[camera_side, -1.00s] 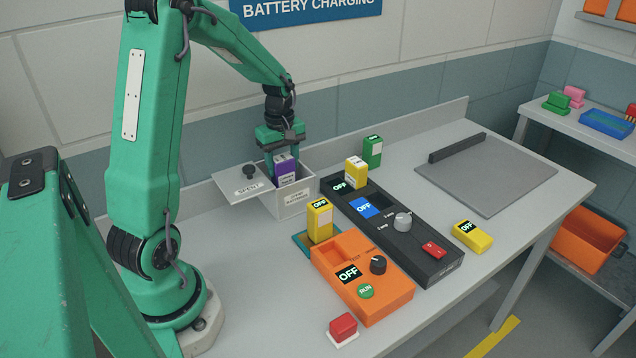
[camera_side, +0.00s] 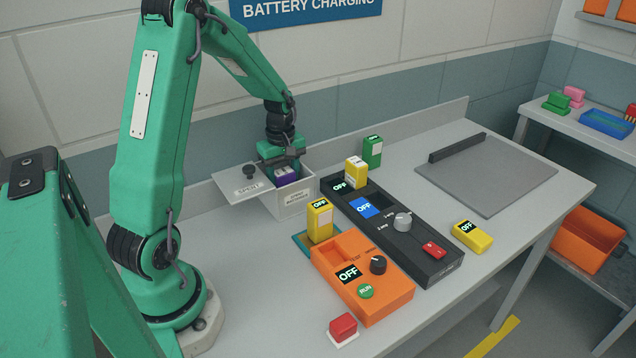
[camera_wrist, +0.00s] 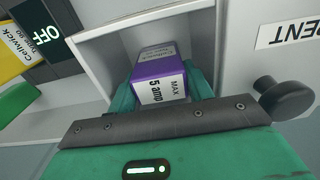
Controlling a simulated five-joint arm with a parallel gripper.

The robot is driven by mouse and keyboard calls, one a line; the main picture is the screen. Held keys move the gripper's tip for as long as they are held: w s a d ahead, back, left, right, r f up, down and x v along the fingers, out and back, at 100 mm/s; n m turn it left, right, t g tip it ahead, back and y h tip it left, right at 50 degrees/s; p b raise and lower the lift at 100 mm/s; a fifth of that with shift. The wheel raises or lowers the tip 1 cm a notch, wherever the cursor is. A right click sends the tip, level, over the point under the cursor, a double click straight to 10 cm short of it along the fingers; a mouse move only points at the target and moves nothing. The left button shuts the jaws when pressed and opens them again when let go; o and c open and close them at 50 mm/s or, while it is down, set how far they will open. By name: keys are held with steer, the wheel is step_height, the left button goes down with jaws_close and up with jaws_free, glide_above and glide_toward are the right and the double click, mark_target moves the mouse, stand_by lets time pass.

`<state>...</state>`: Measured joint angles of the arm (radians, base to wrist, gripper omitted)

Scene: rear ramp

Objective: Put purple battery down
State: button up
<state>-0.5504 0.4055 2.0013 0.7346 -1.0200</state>
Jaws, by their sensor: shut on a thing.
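The purple battery (camera_side: 286,175) is down inside the white box labelled SPENT (camera_side: 296,205), with only its upper part showing in the side view. My gripper (camera_side: 280,165) is shut on it, reaching into the box from above. In the wrist view the battery (camera_wrist: 158,78) shows a white label reading "5 amp MAX" and sits between my green fingers (camera_wrist: 160,95), inside the box walls (camera_wrist: 120,45). Whether the battery touches the box floor is hidden.
The box's lid (camera_side: 243,184) with a black knob sits slid to the left. A black charger (camera_side: 385,225) with a yellow battery (camera_side: 356,172) stands to the right, a green battery (camera_side: 372,151) behind it. An orange tester (camera_side: 362,280) and a yellow battery (camera_side: 320,220) are in front.

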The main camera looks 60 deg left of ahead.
steer(key=o, duration=1.1)
steer(key=shift+c, duration=0.2)
steer(key=shift+r, duration=0.1)
step_height(320, 180, up, 12)
steer(key=s+d+r+m+t, duration=0.2)
steer(key=s+d+m, duration=0.4)
steer(key=d+m, duration=0.3)
steer(key=s+d+r+m+t, duration=0.3)
steer(key=s+d+r+m, duration=0.2)
steer(key=d+m, duration=0.4)
steer(key=shift+s+d+t, duration=0.3)
steer(key=shift+s+d, duration=0.5)
steer(key=shift+d, duration=0.95)
